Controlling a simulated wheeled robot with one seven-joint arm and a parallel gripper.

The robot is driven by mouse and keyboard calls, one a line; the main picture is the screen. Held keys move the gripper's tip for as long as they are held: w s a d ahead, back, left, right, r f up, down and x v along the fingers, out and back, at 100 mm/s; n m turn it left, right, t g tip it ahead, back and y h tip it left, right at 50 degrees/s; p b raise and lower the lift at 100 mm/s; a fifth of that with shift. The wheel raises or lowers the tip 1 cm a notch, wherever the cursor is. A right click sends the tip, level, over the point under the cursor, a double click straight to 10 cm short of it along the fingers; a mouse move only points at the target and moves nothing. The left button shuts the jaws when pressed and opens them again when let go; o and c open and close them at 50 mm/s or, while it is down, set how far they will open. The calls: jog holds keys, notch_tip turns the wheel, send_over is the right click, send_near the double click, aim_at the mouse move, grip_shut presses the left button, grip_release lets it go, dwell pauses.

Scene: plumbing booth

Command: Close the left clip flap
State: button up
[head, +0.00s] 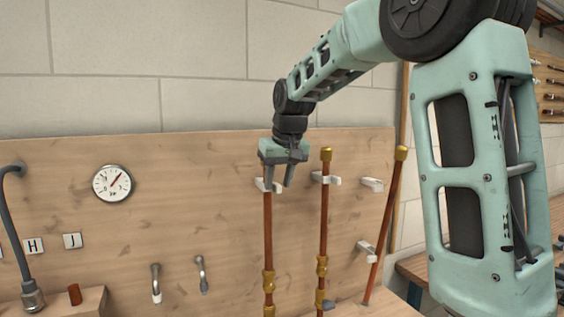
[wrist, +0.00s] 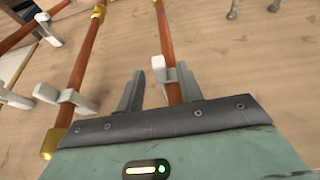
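The left clip (head: 261,185) is a white clip on the wooden board, around or beside the upper part of the left copper pipe (head: 267,232). In the wrist view the white clip (wrist: 168,75) shows against the pipe (wrist: 165,32), close to one fingertip. I cannot tell whether its flap is open or shut; fingers partly hide it. My gripper (head: 279,178) points down at the top of this pipe. In the wrist view my gripper (wrist: 158,82) is open, with its fingers apart on either side of the pipe; contact with the clip is unclear.
A middle pipe (head: 324,222) with a brass cap stands by another white clip (head: 331,180). A third pipe (head: 386,225) leans at the right, near two more clips (head: 372,184). A gauge (head: 112,183) and hooks (head: 156,282) are left. The board between the gauge and left pipe is clear.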

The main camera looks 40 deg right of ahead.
jog(key=b+v, duration=0.1)
jog(key=v, duration=1.6)
jog(key=shift+b, duration=0.35)
jog(key=shift+s, duration=0.1)
jog(key=s+a+f+n+g+y, duration=0.1)
jog(key=s+a+f+n, duration=0.2)
jog(key=a+f, duration=0.8)
jog(key=s+a+f+n+g+y, duration=0.1)
jog(key=s+a+f+n, duration=0.15)
jog(key=a+f, duration=0.9)
jog(key=s+a+f+n+g, duration=0.1)
jog(key=s+a+f+n, duration=0.1)
jog(key=s+f, duration=0.4)
jog(key=s+a+f+n+g, duration=0.1)
jog(key=s+a+f+n, duration=0.2)
jog(key=s, duration=0.8)
notch_tip(320, 180, down, 4)
jog(key=shift+s+a+f, duration=0.2)
jog(key=shift+s+a, duration=0.15)
jog(key=shift+a, duration=0.8)
